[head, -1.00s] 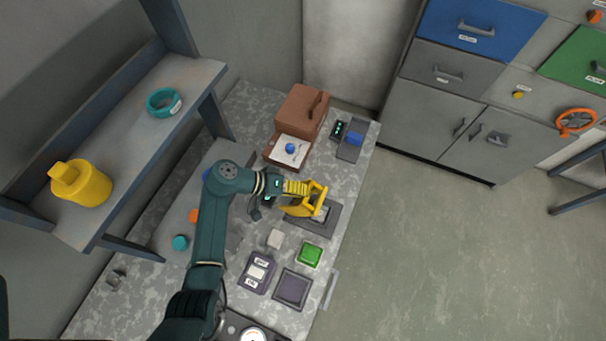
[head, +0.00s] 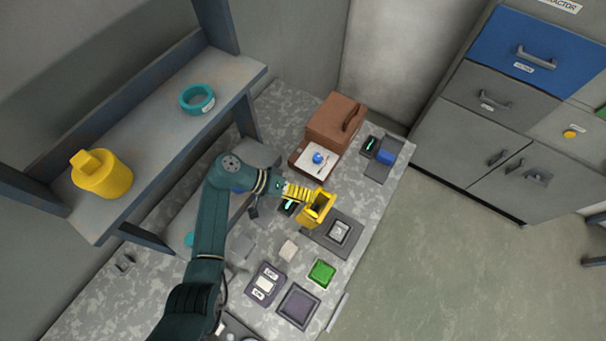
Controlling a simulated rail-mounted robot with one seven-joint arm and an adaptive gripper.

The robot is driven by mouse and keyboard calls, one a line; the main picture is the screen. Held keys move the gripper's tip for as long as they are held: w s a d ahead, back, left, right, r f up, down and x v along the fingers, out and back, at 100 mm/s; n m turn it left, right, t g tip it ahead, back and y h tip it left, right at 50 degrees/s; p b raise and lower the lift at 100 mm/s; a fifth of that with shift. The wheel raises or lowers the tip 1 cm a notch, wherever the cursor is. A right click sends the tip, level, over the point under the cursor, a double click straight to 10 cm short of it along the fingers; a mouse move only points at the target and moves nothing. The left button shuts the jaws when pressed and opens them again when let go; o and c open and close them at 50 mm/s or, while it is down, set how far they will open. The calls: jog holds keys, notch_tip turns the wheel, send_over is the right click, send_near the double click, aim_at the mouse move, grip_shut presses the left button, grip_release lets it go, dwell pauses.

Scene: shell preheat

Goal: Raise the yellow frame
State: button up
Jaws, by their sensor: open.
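A yellow frame (head: 321,206) with a dark opening stands tilted up at the left end of a dark base plate (head: 318,238). A grey square piece (head: 340,232) on the plate is uncovered. My gripper (head: 307,205) is open at the frame, at the end of my dark green arm. Its fingers are small and blend with the yellow, so I cannot tell whether they touch the frame.
Nearer are a green square (head: 322,272), a dark square tray (head: 298,307) and a pale block (head: 288,250). A shelf (head: 165,140) rises at left.

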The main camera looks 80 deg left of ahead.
dwell(0.3)
jog(key=s+a+r, duration=0.2)
jog(key=s+a, duration=0.1)
jog(key=s, duration=0.5)
jog(key=s+a+r, duration=0.1)
jog(key=s+a, duration=0.3)
jog(key=s, duration=0.5)
jog(key=shift+a+r, duration=0.2)
jog(key=shift+r, duration=0.15)
dwell(0.6)
dwell(0.5)
